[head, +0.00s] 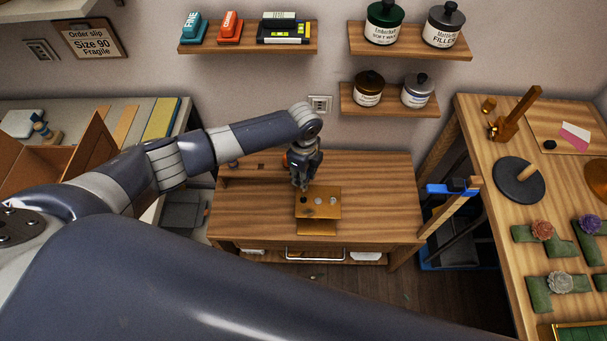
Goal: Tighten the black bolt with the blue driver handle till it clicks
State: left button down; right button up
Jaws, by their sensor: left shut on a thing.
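A small brown fixture (320,212) stands on the middle of the wooden workbench (380,195). Its top bears a dark round spot (304,200), which may be the black bolt, and lighter round ones to its right. My left gripper (301,184) points down at the left end of the fixture, close above the dark spot. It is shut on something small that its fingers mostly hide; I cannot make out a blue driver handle. I cannot tell whether the held thing touches the bolt. My right gripper is not in view.
Shelves with jars (384,24) hang on the wall behind. The bench right of the fixture is clear.

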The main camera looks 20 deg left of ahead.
pick_arm(q)
jog(key=shift+r+p, duration=4.2)
jog(key=shift+r, duration=0.3)
